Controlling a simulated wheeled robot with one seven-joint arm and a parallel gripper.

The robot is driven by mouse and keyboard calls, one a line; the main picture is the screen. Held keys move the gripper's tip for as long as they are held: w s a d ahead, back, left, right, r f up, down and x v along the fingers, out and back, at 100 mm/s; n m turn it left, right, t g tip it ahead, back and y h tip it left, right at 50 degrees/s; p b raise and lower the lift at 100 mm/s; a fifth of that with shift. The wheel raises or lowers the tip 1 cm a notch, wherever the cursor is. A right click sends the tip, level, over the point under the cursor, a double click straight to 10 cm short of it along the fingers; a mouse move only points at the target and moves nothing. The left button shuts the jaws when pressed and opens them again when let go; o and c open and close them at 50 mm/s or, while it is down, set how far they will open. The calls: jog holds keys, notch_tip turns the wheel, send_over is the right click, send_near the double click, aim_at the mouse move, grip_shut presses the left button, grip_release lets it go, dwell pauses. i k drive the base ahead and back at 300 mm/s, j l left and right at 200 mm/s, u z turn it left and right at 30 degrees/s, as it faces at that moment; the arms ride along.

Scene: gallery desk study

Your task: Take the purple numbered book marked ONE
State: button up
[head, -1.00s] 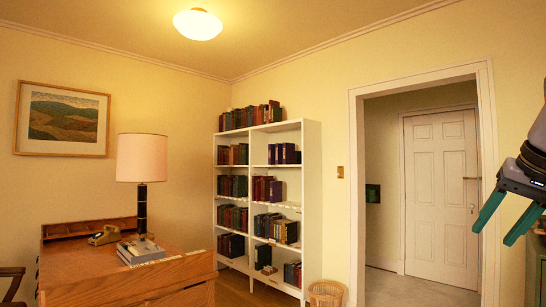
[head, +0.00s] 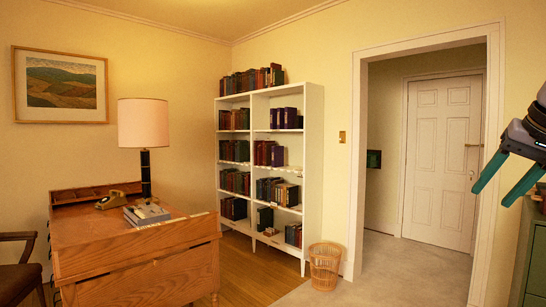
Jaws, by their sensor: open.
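A white bookcase (head: 315,160) stands against the far wall in the middle of the head view. Its shelves and top hold rows of red, green, brown, blue and dark purple books. Some purple books (head: 285,118) stand on the upper right shelf. The numbers on the spines are too small to read, so I cannot tell which one is marked ONE. My gripper (head: 498,190) is at the right edge, its two green fingers apart and empty, far from the bookcase.
A wooden desk (head: 140,250) at the lower left carries a lamp (head: 143,125), a telephone (head: 110,201) and some books (head: 147,213). A wicker basket (head: 325,268) stands right of the bookcase. A doorway opens to the right. The floor before the basket is clear.

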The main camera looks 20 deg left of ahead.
aim_at(278, 152)
jog(key=i+j+u, duration=0.25)
jog(key=i, duration=1.2)
jog(key=i+j+u, duration=0.1)
jog(key=i+u, duration=0.2)
jog(key=i, duration=1.15)
jog(key=i+u, duration=0.3)
jog(key=i, duration=0.2)
jog(key=i+l+u, duration=0.25)
jog(key=i, duration=0.3)
jog(key=i+l+u, duration=0.3)
jog(key=i, duration=0.2)
jog(key=i+l+u, duration=0.45)
jog(key=i+l, duration=0.15)
jog(key=l, duration=0.25)
